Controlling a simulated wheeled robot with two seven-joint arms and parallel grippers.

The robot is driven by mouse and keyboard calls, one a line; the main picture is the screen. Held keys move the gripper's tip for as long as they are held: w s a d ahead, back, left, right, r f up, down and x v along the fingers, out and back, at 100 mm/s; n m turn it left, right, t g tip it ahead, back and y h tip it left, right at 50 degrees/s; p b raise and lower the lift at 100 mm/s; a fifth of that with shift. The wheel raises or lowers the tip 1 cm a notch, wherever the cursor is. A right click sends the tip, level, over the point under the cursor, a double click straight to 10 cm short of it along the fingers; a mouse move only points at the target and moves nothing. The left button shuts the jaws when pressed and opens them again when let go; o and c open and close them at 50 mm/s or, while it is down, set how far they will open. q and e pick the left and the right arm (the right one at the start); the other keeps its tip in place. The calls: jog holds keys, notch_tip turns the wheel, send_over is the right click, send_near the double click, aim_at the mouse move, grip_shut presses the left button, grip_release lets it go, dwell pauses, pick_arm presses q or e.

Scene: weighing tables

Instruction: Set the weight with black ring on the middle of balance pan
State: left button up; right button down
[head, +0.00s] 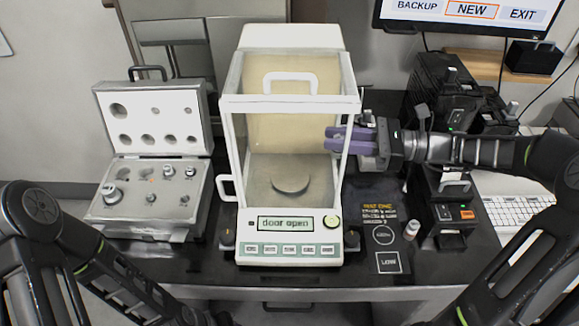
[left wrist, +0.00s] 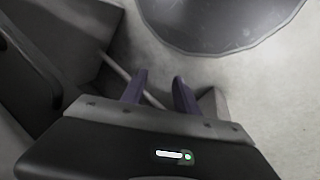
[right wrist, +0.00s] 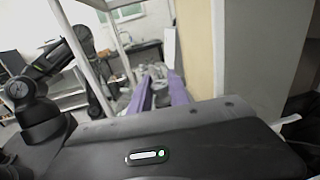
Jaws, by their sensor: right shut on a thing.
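The balance (head: 322,232) stands mid-table with its round pan (head: 290,186) bare inside the glass chamber. Its display reads "door open". My right gripper (head: 330,138) reaches in from the right at the chamber's right side, its purple fingers above and right of the pan. Several metal weights, including a large one (head: 111,195), stand in the weight case (head: 150,222) at left. I cannot tell which weight has the black ring. My left gripper (left wrist: 159,78) is open and empty.
The case's lid (head: 155,112) stands open. A dark printed mat (head: 378,215) lies right of the balance, with a small pale container (head: 411,230) on its edge. Black boxes (head: 447,85), a keyboard (head: 515,218) and a monitor (head: 470,15) occupy the right. The chamber's posts flank my right gripper.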

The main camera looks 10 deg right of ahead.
jog(key=a, duration=0.3)
jog(key=w+a+f, duration=0.1)
jog(key=a, duration=0.2)
jog(key=w+a+f, duration=0.1)
jog(key=a, duration=0.2)
jog(key=shift+w+a+f, duration=0.1)
jog(key=shift+w+a, duration=0.05)
jog(key=shift+a, duration=0.05)
jog(key=shift+f, duration=0.35)
notch_tip(320, 180, down, 3)
jog(key=shift+f, duration=0.1)
jog(key=shift+a+f+p, duration=0.2)
jog(key=shift+f+p, duration=0.15)
jog(key=c, duration=1.2)
grip_release()
jog(key=shift+f, duration=0.15)
jog(key=shift+c, duration=0.2)
